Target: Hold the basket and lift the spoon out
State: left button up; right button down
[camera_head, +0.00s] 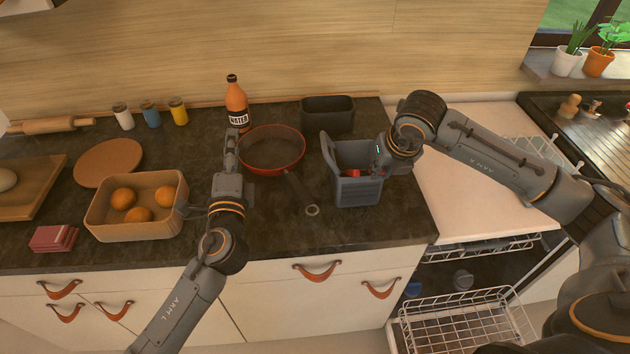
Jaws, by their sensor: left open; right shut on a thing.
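A grey basket (358,192) stands on the dark counter, right of the pan. My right gripper (379,160) is at the basket's right rim and shut on it; the fingertips are partly hidden by the gripper's body. A small red thing (352,173) shows inside the basket; it may be part of the spoon, but its shape is too small to tell. No other part of a spoon is clear. My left gripper (231,140) is open and empty, over the left edge of the pan and well left of the basket.
A frying pan (272,153) with its handle toward the front lies between my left gripper and the basket. An orange water bottle (236,104) and a black bin (328,115) stand behind. A crate of oranges (137,228) is left. An open dishwasher rack (468,325) is lower right.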

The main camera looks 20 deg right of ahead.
pick_arm(q)
jog(key=s+d+f+g+h, duration=0.15)
jog(key=s+d, duration=0.25)
jog(key=d, duration=0.4)
jog(key=g+h, duration=0.1)
jog(key=h, duration=0.1)
send_near(321, 141)
jog(key=x, duration=1)
jog(key=shift+f, duration=0.4)
grip_shut()
